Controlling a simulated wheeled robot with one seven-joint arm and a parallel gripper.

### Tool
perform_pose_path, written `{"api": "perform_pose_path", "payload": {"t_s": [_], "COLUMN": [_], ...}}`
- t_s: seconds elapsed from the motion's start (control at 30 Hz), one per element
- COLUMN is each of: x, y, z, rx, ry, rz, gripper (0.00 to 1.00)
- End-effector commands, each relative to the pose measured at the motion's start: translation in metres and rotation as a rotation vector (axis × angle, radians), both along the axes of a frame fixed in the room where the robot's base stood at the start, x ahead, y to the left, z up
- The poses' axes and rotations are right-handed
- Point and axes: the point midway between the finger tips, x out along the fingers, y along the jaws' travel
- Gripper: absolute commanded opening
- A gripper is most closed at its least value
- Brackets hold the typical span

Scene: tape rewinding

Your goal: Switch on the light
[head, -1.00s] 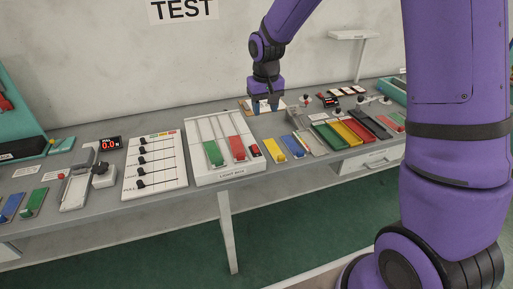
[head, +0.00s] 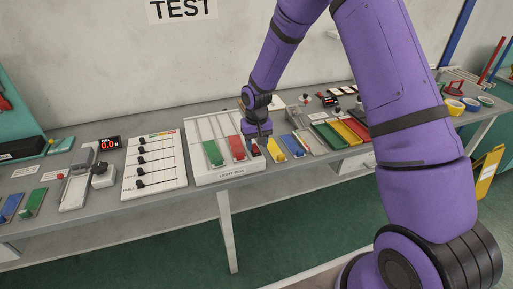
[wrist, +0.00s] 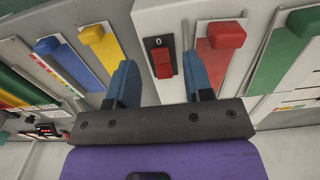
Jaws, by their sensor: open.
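The white light box (head: 231,174) stands on the bench in the head view, with a green and a red slider on its face. Its small red rocker switch (head: 255,150) is at the right edge, partly hidden by my gripper (head: 258,141). In the wrist view the red switch (wrist: 162,64) sits on a black plate with a 0 mark above it. My gripper (wrist: 157,66) is open and empty, its two blue-grey fingers appearing on either side of the switch. I cannot tell whether they touch the box.
The box's red slider (wrist: 222,36) is just right of the fingers in the wrist view. Yellow (head: 276,150) and blue (head: 292,146) sliders stand close on the right. A white panel with black sliders (head: 154,165) is at the left.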

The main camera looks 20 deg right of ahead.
Motion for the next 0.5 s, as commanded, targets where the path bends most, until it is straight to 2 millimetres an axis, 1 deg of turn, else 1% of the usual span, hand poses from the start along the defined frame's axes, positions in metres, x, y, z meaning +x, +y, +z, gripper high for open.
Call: {"api": "perform_pose_path", "payload": {"t_s": [0.03, 0.2, 0.5], "x": [0.0, 0.0, 0.0], "y": [0.0, 0.0, 0.0], "z": [-0.007, -0.019, -0.022], "rx": [-0.001, 0.0, 0.0], "ry": [0.003, 0.001, 0.0], "rz": [0.001, 0.0, 0.0], "gripper": [0.47, 0.47, 0.47]}}
